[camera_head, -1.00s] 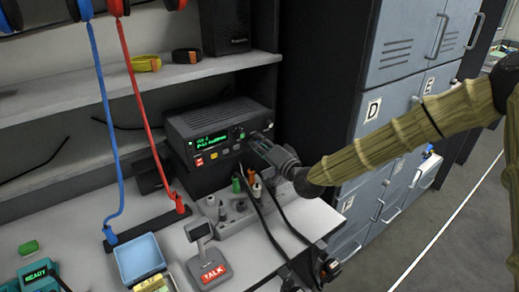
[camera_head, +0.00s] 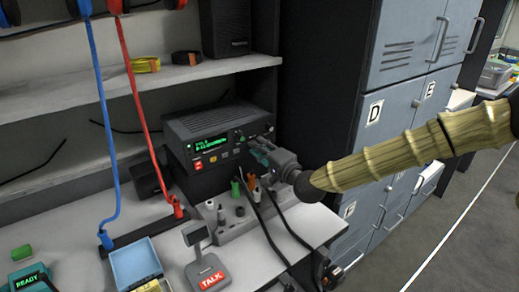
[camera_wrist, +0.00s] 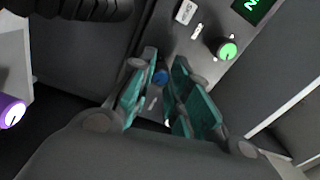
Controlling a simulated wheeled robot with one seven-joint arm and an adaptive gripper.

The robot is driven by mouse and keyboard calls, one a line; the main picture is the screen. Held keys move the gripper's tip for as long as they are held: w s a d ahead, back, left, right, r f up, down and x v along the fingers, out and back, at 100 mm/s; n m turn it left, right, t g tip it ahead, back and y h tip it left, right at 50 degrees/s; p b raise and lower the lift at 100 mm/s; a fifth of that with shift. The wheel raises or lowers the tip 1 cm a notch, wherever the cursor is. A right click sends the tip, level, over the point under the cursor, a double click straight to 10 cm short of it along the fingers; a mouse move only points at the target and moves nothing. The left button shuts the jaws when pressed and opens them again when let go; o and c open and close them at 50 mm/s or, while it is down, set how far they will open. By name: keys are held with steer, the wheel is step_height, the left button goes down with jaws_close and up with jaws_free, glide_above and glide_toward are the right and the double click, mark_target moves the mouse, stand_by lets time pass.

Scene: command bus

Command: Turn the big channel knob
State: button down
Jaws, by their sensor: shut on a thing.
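The dark radio (camera_head: 215,128) with a lit green display stands on the bench under the shelf. My gripper (camera_head: 258,152) reaches in from the right to the right end of its front panel. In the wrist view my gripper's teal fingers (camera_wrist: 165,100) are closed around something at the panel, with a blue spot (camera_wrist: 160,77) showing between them. This looks like the big channel knob, mostly hidden by the fingers. A smaller green-faced knob (camera_wrist: 227,50) sits beside the fingers, clear of them.
A base with several plugs (camera_head: 228,218) and black cables is just below my gripper. A TALK desk unit (camera_head: 207,272) and a blue tray (camera_head: 137,262) stand in front. Grey lockers (camera_head: 395,110) rise at the right, close to my arm.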

steer(key=c, duration=1.3)
jaws_free()
steer(key=shift+d, duration=0.1)
steer(key=v, duration=1.2)
